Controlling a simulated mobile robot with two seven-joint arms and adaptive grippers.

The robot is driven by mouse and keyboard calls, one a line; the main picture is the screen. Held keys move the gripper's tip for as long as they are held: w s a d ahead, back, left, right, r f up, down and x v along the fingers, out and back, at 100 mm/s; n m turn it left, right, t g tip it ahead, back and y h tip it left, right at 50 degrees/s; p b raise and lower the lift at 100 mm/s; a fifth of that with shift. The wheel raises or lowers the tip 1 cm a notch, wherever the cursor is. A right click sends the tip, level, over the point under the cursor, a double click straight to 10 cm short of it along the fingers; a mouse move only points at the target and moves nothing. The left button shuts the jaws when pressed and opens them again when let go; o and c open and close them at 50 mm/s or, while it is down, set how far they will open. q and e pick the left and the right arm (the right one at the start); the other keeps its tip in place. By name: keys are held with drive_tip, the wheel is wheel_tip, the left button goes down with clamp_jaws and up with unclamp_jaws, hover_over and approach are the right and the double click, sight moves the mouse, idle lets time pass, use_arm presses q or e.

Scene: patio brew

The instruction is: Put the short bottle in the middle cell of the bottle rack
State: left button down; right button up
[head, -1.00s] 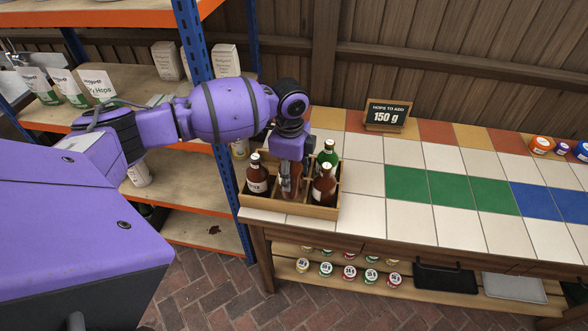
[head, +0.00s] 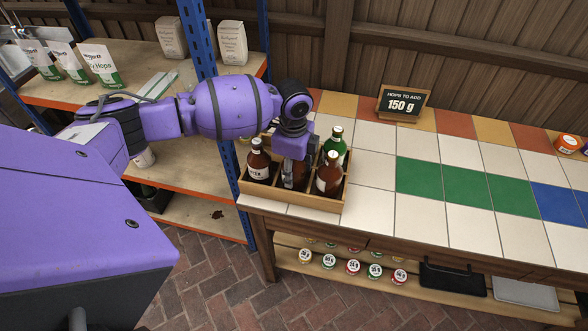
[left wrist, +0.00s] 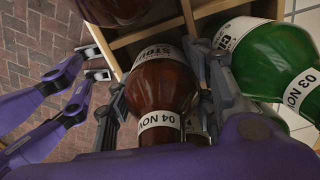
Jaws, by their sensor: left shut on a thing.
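The wooden bottle rack (head: 300,202) stands on the left end of the tiled counter. My left gripper (head: 293,165) points down over its middle and is shut on a brown bottle (head: 291,180). In the left wrist view this bottle (left wrist: 162,85) sits between the two fingers (left wrist: 165,100), with a stout label and a "04 NOV" neck band. It is low among the rack's dividers; its base is hidden. Another brown bottle (head: 258,165) stands in the left part, a brown one (head: 328,177) at the front right, and a green one (head: 335,148) behind that.
A "150 g" sign (head: 402,103) stands at the back of the counter. The tiles (head: 375,175) right of the rack are clear. A blue-posted shelf (head: 200,60) with bags stands close on the left. Small lidded jars (head: 352,266) sit on the ledge below.

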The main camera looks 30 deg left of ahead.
use_arm(q)
drive_tip(key=c, duration=1.1)
unclamp_jaws()
drive_tip(key=shift+o, duration=1.3)
drive_tip(key=shift+s, duration=0.1)
wheel_tip(320, 180, up, 12)
drive_tip(key=shift+r, duration=0.15)
